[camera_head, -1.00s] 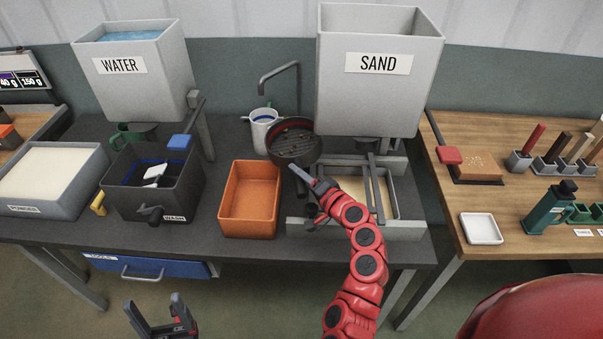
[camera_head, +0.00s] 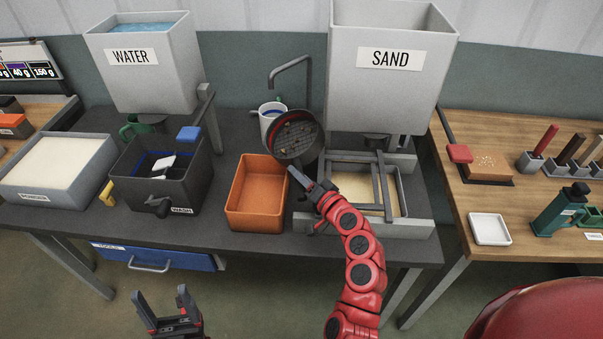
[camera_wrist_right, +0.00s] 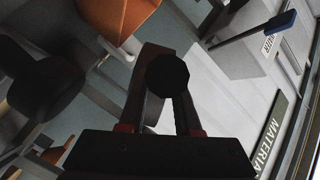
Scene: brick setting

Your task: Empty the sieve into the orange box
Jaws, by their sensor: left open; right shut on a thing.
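The sieve (camera_head: 305,146) is a dark round pan at the back of the table, above and behind the right rear corner of the orange box (camera_head: 252,221). My right gripper (camera_head: 312,188) is shut on the sieve's handle; in the right wrist view, a dark round handle end (camera_wrist_right: 167,75) sits between the fingers. The orange box stands upright on the table and its visible inside looks bare. My left gripper (camera_head: 168,306) is open and empty, low in front of the table.
A white mug (camera_head: 268,116) and tap stand behind the sieve. The sand hopper (camera_head: 385,95) and a sand tray with rails (camera_head: 415,228) are to the right. The dark wash tub (camera_head: 190,190) is left of the orange box.

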